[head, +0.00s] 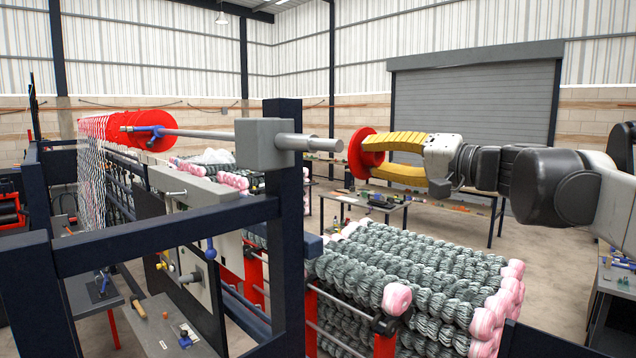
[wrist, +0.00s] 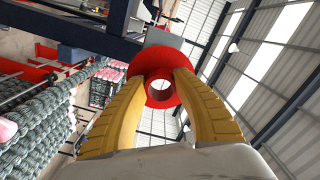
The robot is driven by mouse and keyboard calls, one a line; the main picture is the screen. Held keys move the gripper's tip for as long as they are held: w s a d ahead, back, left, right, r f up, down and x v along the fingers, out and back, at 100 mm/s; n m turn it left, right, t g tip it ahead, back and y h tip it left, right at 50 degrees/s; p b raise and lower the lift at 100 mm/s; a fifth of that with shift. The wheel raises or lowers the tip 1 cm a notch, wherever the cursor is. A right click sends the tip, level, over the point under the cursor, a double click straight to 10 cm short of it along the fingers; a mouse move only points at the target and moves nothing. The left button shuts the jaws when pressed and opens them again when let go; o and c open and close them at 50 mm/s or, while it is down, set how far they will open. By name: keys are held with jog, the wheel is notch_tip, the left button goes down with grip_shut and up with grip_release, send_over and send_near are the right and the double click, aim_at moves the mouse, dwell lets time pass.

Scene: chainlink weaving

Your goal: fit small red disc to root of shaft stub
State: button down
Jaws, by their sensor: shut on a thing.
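The small red disc (head: 357,158) has a round centre hole and a short hub. My gripper (head: 374,150), with yellow ribbed fingers, is shut on the disc's hub. The disc stands upright, facing left. The bare metal shaft stub (head: 318,144) sticks out rightward from a grey block (head: 262,146) on the loom frame. The disc is right of the stub's end, with a small gap between them in the head view. In the wrist view the red disc (wrist: 153,92) lies between the fingers. The stub is not clearly visible there.
A dark blue frame post (head: 290,220) stands below the stub. Pink-ended striped yarn rolls (head: 420,275) fill the space below my gripper. A large red flanged roll (head: 140,130) is at the left. A work table (head: 365,201) stands behind. The air around the stub's end looks clear.

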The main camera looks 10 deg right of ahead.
aim_at(338, 147)
jog(key=shift+d+r, duration=0.3)
jog(key=shift+r, duration=0.15)
jog(key=shift+x, duration=2.85)
jog(key=shift+w+a, duration=0.1)
jog(key=shift+a, duration=0.05)
jog(key=shift+w+a, duration=0.4)
jog(key=shift+w, duration=0.1)
jog(key=shift+w+a, duration=0.15)
jog(key=shift+w, duration=0.05)
